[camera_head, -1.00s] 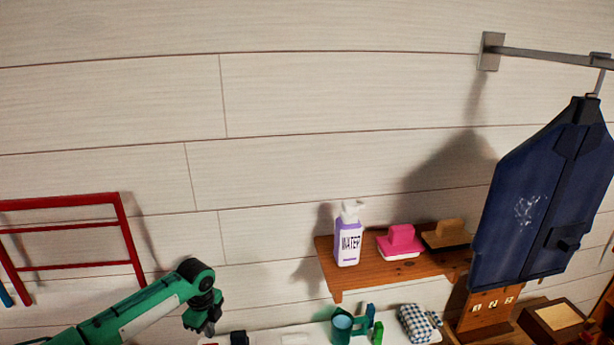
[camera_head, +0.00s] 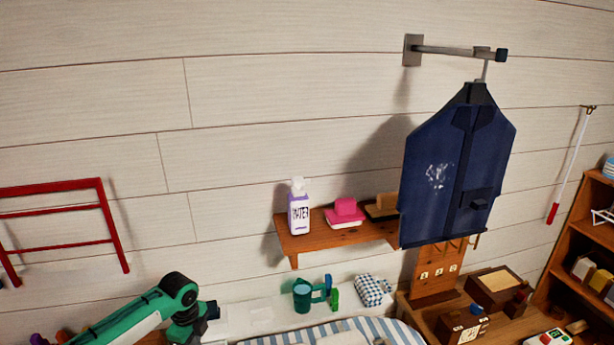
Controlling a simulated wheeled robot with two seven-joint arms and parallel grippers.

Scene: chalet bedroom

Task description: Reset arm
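My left arm, green with black joints, comes in at the lower left of the head view. Its gripper (camera_head: 207,311) is at the end of the dark wrist, above the white surface; the fingers are too small and dark to tell open from shut. No object can be made out in it. My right arm and gripper are not in view. A navy blue garment (camera_head: 455,165) with a whitish patch hangs from a wall bar (camera_head: 450,51) at the right, apart from my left gripper.
Below are a teal mug (camera_head: 303,295), a checked cloth bundle (camera_head: 371,290) and a striped board (camera_head: 395,335). A red rack (camera_head: 108,222) is at left, a bookshelf (camera_head: 562,242) at right.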

